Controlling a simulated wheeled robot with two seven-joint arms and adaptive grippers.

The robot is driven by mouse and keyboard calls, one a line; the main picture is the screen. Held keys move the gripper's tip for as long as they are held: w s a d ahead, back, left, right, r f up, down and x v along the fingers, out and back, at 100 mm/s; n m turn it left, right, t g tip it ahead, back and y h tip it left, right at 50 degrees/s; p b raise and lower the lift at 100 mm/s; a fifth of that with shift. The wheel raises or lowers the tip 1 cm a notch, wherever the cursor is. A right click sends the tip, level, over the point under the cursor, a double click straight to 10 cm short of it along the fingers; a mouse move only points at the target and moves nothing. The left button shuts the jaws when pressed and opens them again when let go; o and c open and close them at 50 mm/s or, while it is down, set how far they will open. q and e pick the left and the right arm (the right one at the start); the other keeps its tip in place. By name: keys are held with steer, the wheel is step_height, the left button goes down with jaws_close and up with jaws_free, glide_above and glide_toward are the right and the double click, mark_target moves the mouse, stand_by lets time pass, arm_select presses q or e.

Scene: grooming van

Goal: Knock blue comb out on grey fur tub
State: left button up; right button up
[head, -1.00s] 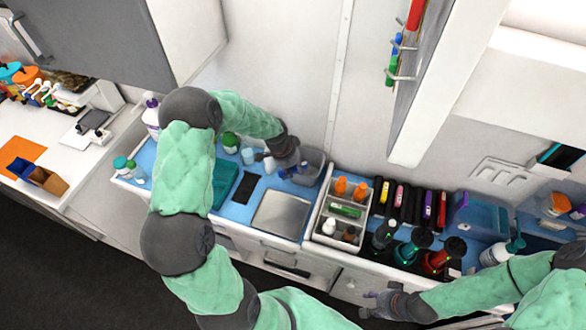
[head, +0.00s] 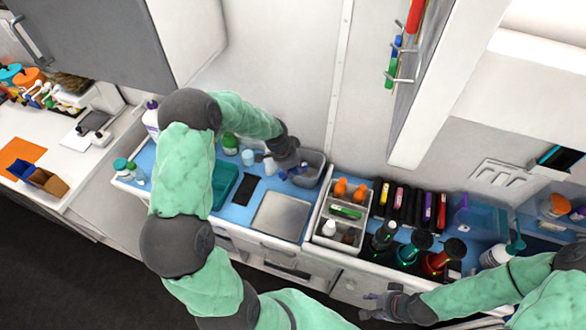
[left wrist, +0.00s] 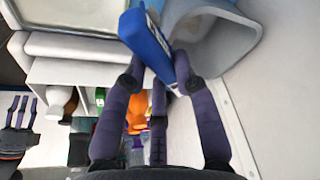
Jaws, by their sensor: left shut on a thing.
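The blue comb (left wrist: 147,40) is in my left gripper (left wrist: 160,72); in the left wrist view the three dark fingers close around it. I cannot tell whether comb and rim touch. My right gripper (head: 372,304) is low in front of the counter, fingers spread, empty.
A metal plate (head: 281,215) and a teal tray (head: 223,187) lie on the counter. The wall is close behind the tub.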

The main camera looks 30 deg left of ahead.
arm_select(q)
steer(key=shift+f+b, duration=0.7)
steer(key=shift+f, duration=0.1)
stand_by(1.1)
steer(key=shift+r+p, duration=1.85)
steer(key=shift+r, duration=1.2)
